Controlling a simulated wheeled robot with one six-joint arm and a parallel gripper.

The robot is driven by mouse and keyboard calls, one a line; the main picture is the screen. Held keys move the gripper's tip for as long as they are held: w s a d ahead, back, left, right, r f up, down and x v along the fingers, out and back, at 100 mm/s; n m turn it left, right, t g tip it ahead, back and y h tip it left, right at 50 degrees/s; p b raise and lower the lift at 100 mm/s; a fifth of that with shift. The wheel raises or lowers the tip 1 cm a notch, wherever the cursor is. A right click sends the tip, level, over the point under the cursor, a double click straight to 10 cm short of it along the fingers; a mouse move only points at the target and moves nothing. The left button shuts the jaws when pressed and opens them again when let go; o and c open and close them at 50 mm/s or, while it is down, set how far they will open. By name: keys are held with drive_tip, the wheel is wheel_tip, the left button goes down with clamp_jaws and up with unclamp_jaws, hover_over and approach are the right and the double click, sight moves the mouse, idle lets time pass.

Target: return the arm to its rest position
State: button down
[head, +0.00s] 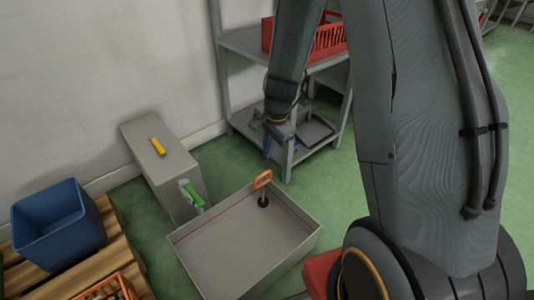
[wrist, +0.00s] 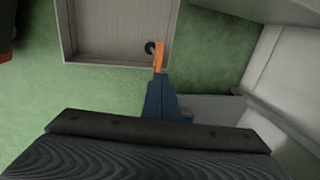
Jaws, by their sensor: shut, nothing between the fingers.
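My arm fills the right side of the head view and bends down to my gripper (head: 268,150), whose blue fingers point downward in front of the shelf rack. In the wrist view my gripper (wrist: 160,84) shows its blue fingers together, with nothing held. Beyond the fingertips an orange handle with a black round base stands in a shallow grey tray. The orange handle (head: 263,180) also shows near the tray's far corner in the head view. I cannot tell the exact gap between fingertips and handle.
The grey tray (head: 183,247) is low in the middle. A grey box (head: 180,172) with a yellow grip and a green lever stands by the wall. The rack (head: 240,45) holds a red crate (head: 328,40). A blue bin (head: 58,235) sits on a wooden pallet. Green floor is clear between them.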

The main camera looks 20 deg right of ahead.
drive_tip(key=shift+p+v, duration=0.55)
drive_tip(key=shift+v, duration=0.85)
drive_tip(key=s+a+r+n+g+y, duration=0.1)
drive_tip(key=s+a+r+n, duration=0.45)
drive_tip(key=a+r, duration=0.2)
drive_tip(key=s+a+r+n, duration=0.4)
drive_tip(key=s+a+r, duration=0.2)
drive_tip(key=a, duration=0.3)
drive_tip(key=s+a+r+n+g, duration=0.15)
drive_tip(key=s+r+n, duration=0.3)
drive_tip(key=s, duration=0.45)
drive_tip(key=s+a+r+n, duration=0.35)
drive_tip(key=s+n, duration=0.25)
drive_tip(key=s, duration=0.4)
drive_tip(key=d+r+m+h+p, duration=0.1)
drive_tip(key=d+r+m+p, duration=0.2)
drive_tip(key=d+r+p, duration=0.7)
drive_tip(key=d+r+m+p, duration=0.3)
drive_tip(key=d+r+p, duration=0.7)
drive_tip(key=p, duration=1.6)
wheel_tip(320, 180, up, 6)
drive_tip(key=shift+w+d+r+h, duration=0.2)
drive_tip(key=shift+w+h, duration=0.05)
drive_tip(key=shift+h, duration=0.15)
